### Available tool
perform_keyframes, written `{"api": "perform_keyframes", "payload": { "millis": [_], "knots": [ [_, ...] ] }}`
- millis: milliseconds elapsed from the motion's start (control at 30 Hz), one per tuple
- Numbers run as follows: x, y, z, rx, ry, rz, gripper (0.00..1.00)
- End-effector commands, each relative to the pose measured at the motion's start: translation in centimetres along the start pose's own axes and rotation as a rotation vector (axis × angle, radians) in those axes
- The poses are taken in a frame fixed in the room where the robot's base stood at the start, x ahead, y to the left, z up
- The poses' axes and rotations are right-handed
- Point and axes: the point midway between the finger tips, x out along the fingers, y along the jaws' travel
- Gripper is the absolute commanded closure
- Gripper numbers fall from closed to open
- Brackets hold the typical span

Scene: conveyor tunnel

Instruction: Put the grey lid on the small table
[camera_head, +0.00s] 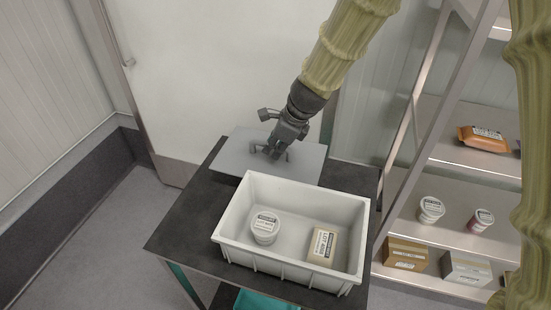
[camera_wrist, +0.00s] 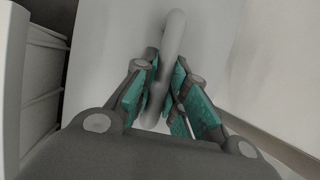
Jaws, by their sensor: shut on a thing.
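The grey lid (camera_head: 235,156) is a flat plate with a raised bar handle (camera_wrist: 173,45). It lies over the far part of the small dark table (camera_head: 180,233), behind the white crate. Whether it rests flat on the table top or is just above it, I cannot tell. My gripper (camera_head: 276,150) is over the lid's middle. In the wrist view, the teal finger pads (camera_wrist: 166,95) stand on both sides of the handle and are shut on it. The lid's near right part is hidden behind the crate.
The white crate (camera_head: 290,268) stands open on the table's front right, holding a white tub (camera_head: 265,228) and a labelled box (camera_head: 323,245). The table's left front is bare. A shelf rack (camera_head: 450,232) with several packages stands at the right. A teal item (camera_head: 262,300) shows below the table top.

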Motion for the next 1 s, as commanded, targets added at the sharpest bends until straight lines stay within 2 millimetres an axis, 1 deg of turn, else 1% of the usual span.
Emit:
{"api": "perform_keyframes", "payload": {
  "millis": [267, 567, 833, 867, 900, 967, 1000],
  "knots": [
    [1.2, 0.2, -0.6, 0.001, 0.0, 0.0, 1.0],
    [4.0, 0.6, -1.9, 0.002, 0.0, 0.0, 1.0],
    [4.3, 0.6, -1.9, 0.001, 0.0, -0.002, 1.0],
    [4.3, 0.6, -1.9, 0.001, 0.0, -0.002, 0.84],
    [4.3, 0.6, -1.9, 0.001, 0.0, -0.002, 0.77],
    [4.3, 0.6, -1.9, 0.001, 0.0, -0.002, 0.66],
    [4.3, 0.6, -1.9, 0.001, 0.0, -0.002, 0.64]
  ]
}}
